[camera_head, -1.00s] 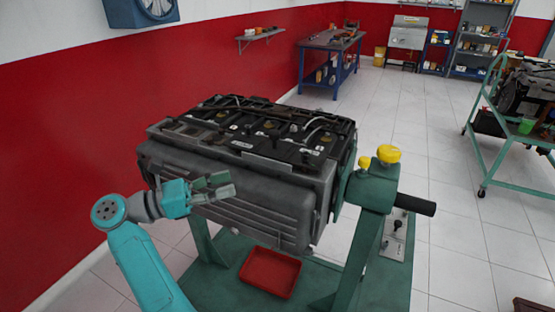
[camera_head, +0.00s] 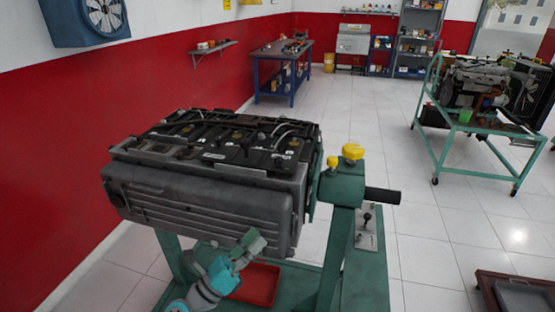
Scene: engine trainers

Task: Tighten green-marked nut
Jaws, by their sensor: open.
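The engine (camera_head: 205,203) is a grey and black block mounted on a green stand (camera_head: 342,230). Its dark top carries several caps, cables and small fittings. I cannot make out a green-marked nut at this size. My gripper (camera_head: 250,243) is open and empty, low in front of the engine's lower right side, with its fingers pointing up and to the right. It overlaps the lower edge of the engine in the picture, and I cannot tell whether it touches.
A red tray (camera_head: 262,285) lies on the stand's base, partly behind my gripper. Yellow knobs (camera_head: 352,152) and a black handle (camera_head: 383,195) stick out at the stand's right. A green trolley (camera_head: 480,125) bears another engine. Tiled floor is clear between stand and trolley.

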